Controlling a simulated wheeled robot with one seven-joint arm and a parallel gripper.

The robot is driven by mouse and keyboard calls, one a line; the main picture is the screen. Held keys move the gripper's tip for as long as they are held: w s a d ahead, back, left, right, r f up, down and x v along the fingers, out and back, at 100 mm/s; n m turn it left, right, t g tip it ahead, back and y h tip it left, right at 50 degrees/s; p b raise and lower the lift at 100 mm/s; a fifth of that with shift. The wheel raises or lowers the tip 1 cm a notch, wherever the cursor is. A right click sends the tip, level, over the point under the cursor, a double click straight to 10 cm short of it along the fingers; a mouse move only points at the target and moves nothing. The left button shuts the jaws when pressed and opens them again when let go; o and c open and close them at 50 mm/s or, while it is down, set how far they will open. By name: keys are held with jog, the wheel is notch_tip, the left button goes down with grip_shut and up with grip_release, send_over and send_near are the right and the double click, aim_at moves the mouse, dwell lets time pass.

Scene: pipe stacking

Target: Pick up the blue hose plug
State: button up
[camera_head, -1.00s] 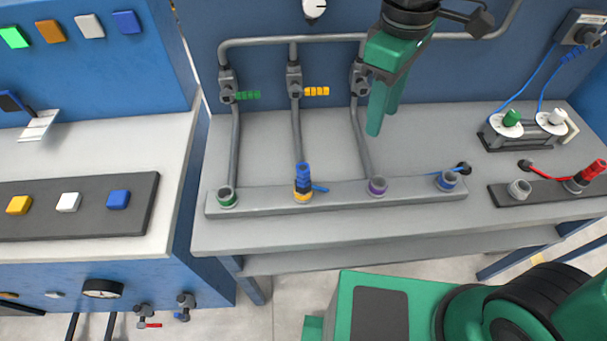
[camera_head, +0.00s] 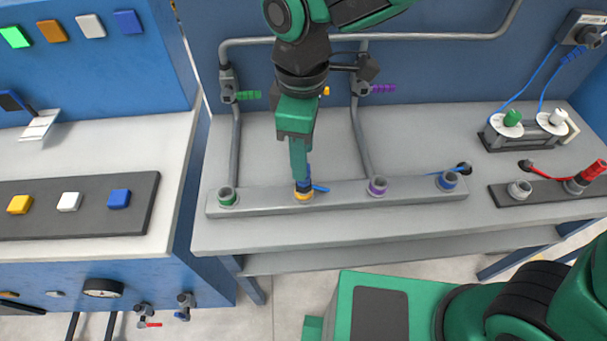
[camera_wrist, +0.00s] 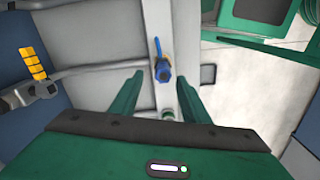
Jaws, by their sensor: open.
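The blue hose plug (camera_head: 304,186) stands upright in the yellow-ringed socket (camera_head: 303,196) on the grey rail. A short blue hose (camera_head: 320,188) sticks out to its right. My gripper (camera_head: 299,176) is directly above and in front of the plug in the head view and hides its upper part. In the wrist view the plug (camera_wrist: 162,70) lies ahead of the fingertips, roughly midway between the two green fingers (camera_wrist: 160,84). The fingers are apart and hold nothing. Whether they reach down around the plug cannot be told.
The grey rail (camera_head: 340,192) also carries green (camera_head: 227,197), purple (camera_head: 377,186) and blue (camera_head: 447,181) ringed sockets. Pipes with coloured valve handles run up the wall behind. A dark block with a red plug (camera_head: 592,170) sits at right.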

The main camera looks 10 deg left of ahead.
jog(key=shift+s+d+f, duration=0.1)
jog(key=shift+s+f, duration=0.05)
jog(key=shift+f, duration=1)
jog(key=shift+s+d+f, duration=0.1)
jog(key=shift+f, duration=1)
grip_shut()
jog(key=shift+a+r, duration=0.1)
jog(key=shift+r, duration=0.05)
notch_tip(320, 180, up, 4)
jog(key=shift+r, duration=0.15)
jog(key=s+a+r, duration=0.3)
jog(key=s+r, duration=0.3)
jog(key=s, duration=0.5)
jog(key=shift+r, duration=0.25)
jog(key=shift+s+r, duration=0.1)
notch_tip(320, 180, up, 8)
